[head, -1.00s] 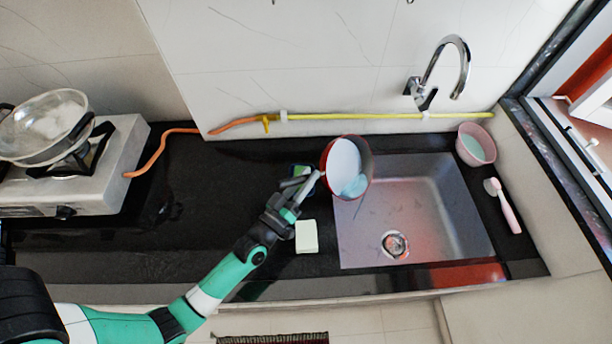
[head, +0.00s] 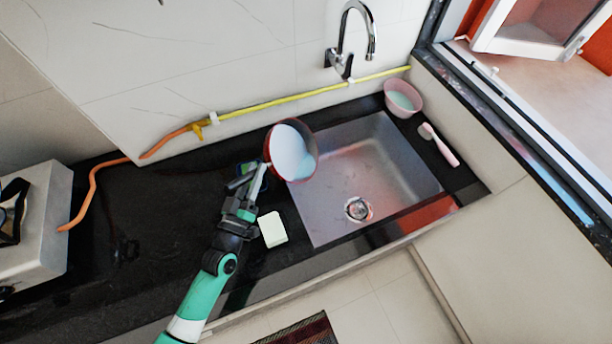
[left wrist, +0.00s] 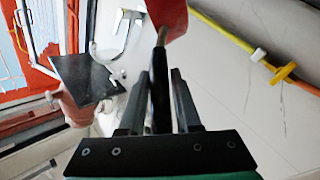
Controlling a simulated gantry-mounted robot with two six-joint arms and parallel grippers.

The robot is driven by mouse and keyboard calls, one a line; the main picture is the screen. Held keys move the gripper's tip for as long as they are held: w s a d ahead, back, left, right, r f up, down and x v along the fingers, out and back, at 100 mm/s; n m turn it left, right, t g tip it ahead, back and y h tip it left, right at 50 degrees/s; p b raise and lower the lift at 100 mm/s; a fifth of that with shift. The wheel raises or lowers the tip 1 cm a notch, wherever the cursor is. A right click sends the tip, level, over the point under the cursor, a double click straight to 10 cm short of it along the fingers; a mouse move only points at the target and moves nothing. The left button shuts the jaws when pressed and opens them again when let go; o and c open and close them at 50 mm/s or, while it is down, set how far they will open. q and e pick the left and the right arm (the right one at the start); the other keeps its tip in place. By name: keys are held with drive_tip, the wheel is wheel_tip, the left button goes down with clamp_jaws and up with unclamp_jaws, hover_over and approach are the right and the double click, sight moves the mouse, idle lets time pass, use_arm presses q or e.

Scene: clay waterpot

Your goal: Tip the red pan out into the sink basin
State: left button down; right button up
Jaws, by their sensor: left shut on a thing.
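The red pan (head: 306,168) is at the left edge of the sink basin in the head view, with its pale inside facing up and toward the basin. It looks tilted, and light blue matter shows at its lower right side. My left gripper (head: 258,178) is shut on the pan's handle, left of the pan. In the left wrist view the dark handle (left wrist: 161,85) runs between the fingers to the red pan (left wrist: 168,15). The grey sink basin (head: 400,165) has a round drain near its front. My right gripper is not in view.
A chrome faucet (head: 345,45) rises behind the basin. A pink bowl (head: 403,98) and a pink-handled brush (head: 440,146) lie right of it. A pale block (head: 272,229) lies near my left gripper. A stove (head: 40,215) stands far left.

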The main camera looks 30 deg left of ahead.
use_arm(q)
drive_tip(key=shift+r, duration=0.25)
drive_tip(key=shift+w+d+r+m+p, duration=0.1)
drive_tip(key=shift+d+r+m+p, duration=0.2)
drive_tip(key=shift+p, duration=0.45)
drive_tip(key=shift+w+d+r+m+p, duration=0.1)
drive_tip(key=shift+d+m+p, duration=0.35)
drive_tip(key=shift+p, duration=0.2)
drive_tip(key=shift+d, duration=0.1)
drive_tip(key=shift+w+d+r+m+t+h+p, duration=0.15)
drive_tip(key=shift+d+r+m+p, duration=0.1)
drive_tip(key=shift+d+m+p, duration=0.35)
drive_tip(key=shift+w+d+r+m+t+h+p, duration=0.15)
drive_tip(key=shift+d+r+p, duration=0.15)
drive_tip(key=shift+p, duration=0.45)
drive_tip(key=shift+s+f, duration=0.1)
drive_tip(key=shift+d, duration=0.15)
idle(0.6)
